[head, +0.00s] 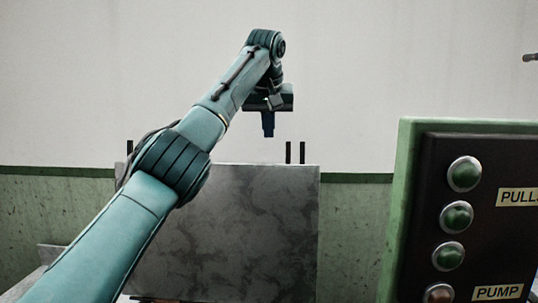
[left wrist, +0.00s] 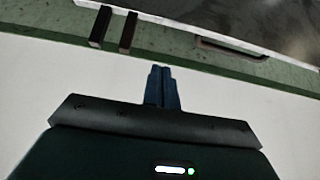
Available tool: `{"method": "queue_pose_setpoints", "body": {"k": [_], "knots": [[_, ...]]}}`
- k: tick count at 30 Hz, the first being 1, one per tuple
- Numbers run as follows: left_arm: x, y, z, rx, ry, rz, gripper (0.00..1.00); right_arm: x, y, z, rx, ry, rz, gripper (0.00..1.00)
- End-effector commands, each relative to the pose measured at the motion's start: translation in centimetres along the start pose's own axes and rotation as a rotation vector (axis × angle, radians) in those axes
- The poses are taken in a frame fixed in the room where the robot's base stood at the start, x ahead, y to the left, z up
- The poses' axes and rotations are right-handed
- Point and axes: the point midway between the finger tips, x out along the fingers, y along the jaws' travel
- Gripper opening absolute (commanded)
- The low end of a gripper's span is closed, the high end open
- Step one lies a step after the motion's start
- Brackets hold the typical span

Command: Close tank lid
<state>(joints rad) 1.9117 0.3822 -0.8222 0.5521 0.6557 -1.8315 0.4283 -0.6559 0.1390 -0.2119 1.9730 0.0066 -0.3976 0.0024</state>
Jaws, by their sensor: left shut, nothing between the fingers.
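The tank lid (head: 245,235) is a flat, mottled grey panel standing raised, its face towards me, in the lower middle of the head view. A dark grey panel with a pale edge, which looks like the lid (left wrist: 270,25), shows at the top right of the left wrist view. My left gripper (head: 268,134) is above the lid's top edge in the head view, fingers pointing down, shut and empty. Its blue fingers (left wrist: 161,72) are together in the left wrist view. The tank body is mostly hidden below the frame and behind my left arm. My right gripper is not in view.
Two thin dark posts (head: 295,152) rise by the lid's top right corner; another stands at its left. A green-framed control panel (head: 407,210) with several round buttons fills the right foreground. A pale wall (head: 400,60) with a green lower band is behind.

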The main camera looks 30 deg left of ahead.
Motion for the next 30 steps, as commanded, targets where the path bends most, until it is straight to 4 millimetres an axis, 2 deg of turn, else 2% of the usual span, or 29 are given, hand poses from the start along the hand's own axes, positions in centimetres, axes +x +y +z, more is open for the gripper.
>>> {"method": "queue_pose_setpoints", "body": {"k": [12,13,15,21,30], "knots": [[8.7,-0.1,0.0,0.0,-0.005,-0.005,0.0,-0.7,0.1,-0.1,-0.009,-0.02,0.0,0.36],[9.0,-0.1,0.1,0.001,-0.001,-0.003,0.0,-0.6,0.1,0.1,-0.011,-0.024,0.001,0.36],[8.4,0.0,0.6,0.002,0.003,0.001,0.0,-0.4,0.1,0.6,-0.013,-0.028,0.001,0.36],[7.3,0.0,1.9,0.002,0.002,0.0,0.0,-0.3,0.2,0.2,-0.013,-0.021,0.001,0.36],[6.4,-0.1,3.1,0.0,-0.001,-0.002,0.0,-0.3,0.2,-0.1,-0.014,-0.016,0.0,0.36]]}}
